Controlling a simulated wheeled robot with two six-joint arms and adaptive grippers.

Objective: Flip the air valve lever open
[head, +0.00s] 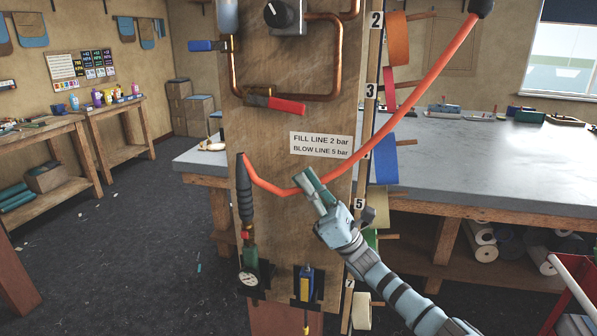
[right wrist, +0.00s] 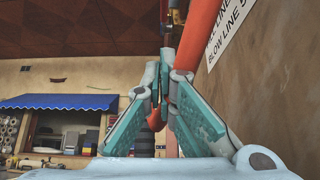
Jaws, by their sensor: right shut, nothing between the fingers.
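A red lever (head: 287,105) sits on a valve on the lower copper pipe, on the wooden post, pointing right and slightly down. A blue lever (head: 203,45) points left on the pipe at the post's left edge. I cannot tell by label which is the air valve. My right gripper (head: 308,185) is shut and empty, in front of the post below the red lever and the sign. The wrist view shows its fingertips (right wrist: 159,72) together beside the orange hose. A small red part (right wrist: 177,17) shows beyond them. My left gripper is not in view.
The orange hose (head: 430,78) hangs from upper right and loops past my right fingers to a black fitting (head: 244,190). A sign (head: 321,145) is on the post. Coloured rolls (head: 385,160) on pegs line its right side. A grey-topped table (head: 480,165) stands behind.

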